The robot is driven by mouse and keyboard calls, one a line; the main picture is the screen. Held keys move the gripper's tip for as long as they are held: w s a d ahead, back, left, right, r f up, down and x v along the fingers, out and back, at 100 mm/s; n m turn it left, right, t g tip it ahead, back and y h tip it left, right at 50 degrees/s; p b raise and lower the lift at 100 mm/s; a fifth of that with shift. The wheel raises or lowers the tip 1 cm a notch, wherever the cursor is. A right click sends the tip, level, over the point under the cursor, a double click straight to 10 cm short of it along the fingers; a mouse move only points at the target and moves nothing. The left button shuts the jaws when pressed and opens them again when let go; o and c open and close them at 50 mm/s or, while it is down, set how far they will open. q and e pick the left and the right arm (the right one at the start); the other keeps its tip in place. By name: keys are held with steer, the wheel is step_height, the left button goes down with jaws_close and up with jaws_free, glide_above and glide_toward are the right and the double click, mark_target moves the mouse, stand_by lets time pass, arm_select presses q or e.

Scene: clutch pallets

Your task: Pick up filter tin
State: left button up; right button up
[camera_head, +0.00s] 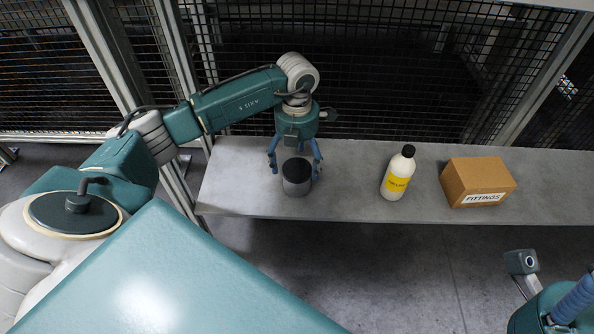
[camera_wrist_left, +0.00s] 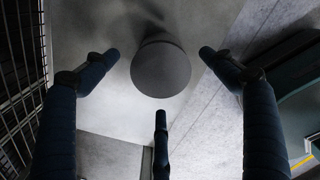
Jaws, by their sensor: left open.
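The filter tin (camera_head: 297,180) is a short grey cylinder with a dark top. It stands upright near the left end of the grey shelf (camera_head: 345,205). My left gripper (camera_head: 295,168) points down over it with blue fingers spread open on its sides. In the left wrist view the tin's round dark top (camera_wrist_left: 161,70) lies between the three spread fingers (camera_wrist_left: 159,72), with gaps visible around it. My right gripper (camera_head: 572,300) shows only in part at the lower right edge; its fingertips are cut off.
A white bottle with a black cap and yellow label (camera_head: 397,176) stands on the shelf right of the tin. A cardboard box marked FITTINGS (camera_head: 478,182) sits further right. Mesh fencing (camera_head: 390,75) runs behind the shelf. The shelf between tin and bottle is clear.

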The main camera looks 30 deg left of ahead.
mark_target(297, 169)
arm_select(q)
step_height(297, 169, down, 4)
steer(key=shift+f+b, duration=0.1)
steer(key=shift+b, duration=0.7)
steer(key=c, duration=1.5)
